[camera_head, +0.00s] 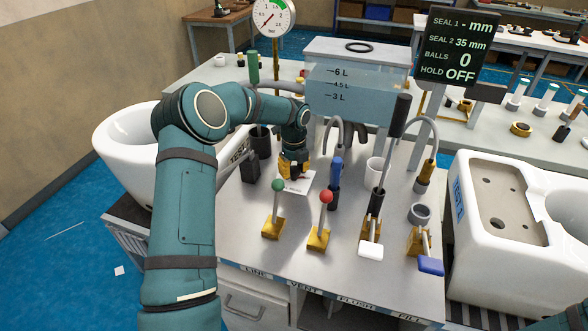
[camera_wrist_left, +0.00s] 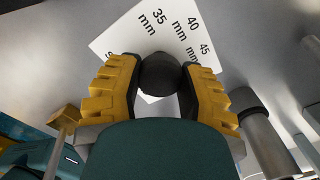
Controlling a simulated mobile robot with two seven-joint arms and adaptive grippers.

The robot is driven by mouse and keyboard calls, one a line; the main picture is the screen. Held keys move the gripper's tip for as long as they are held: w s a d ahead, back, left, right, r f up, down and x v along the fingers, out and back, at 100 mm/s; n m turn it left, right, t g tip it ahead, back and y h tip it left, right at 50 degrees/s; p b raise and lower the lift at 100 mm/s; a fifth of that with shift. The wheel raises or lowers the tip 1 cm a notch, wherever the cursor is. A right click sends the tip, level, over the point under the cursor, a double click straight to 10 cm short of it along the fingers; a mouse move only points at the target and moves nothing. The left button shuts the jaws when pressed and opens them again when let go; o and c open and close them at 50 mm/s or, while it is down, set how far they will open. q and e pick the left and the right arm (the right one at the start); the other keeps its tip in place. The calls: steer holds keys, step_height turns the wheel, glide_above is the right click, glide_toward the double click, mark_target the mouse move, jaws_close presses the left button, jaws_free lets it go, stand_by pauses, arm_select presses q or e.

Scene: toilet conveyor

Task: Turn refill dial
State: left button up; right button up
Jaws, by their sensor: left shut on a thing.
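My left gripper (camera_head: 293,172) is low over the steel bench, among the fittings. In the left wrist view its two yellow fingers are shut on a dark round knob (camera_wrist_left: 160,74). The knob stands over a white card (camera_wrist_left: 130,36) printed with 35 mm, 40 mm and 45 mm. The card's edge also shows in the head view, but the gripper hides the knob there. I cannot tell whether this knob is the refill dial. My right gripper is out of view.
Green-knobbed (camera_head: 278,185) and red-knobbed (camera_head: 326,196) levers stand just in front of the gripper. A blue-handled part (camera_head: 336,170) and a tall black-handled lever (camera_head: 400,116) stand to its right. A water tank (camera_head: 348,95) is behind. White toilet bowls flank the bench.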

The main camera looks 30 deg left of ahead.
arm_select(q)
steer(key=n+p, duration=0.1)
steer(key=n, duration=0.4)
steer(key=shift+n+p, duration=0.3)
steer(key=n, duration=0.3)
steer(key=shift+n+p, duration=0.3)
steer(key=n, duration=0.3)
steer(key=shift+n, duration=0.4)
steer(key=n, duration=0.3)
steer(key=shift+n, duration=0.3)
steer(key=n, duration=0.3)
steer(key=shift+f+n+p, duration=0.1)
steer(key=shift+n+p, duration=0.2)
steer(key=shift+p, duration=0.05)
steer(key=n, duration=0.6)
steer(key=shift+s, duration=0.1)
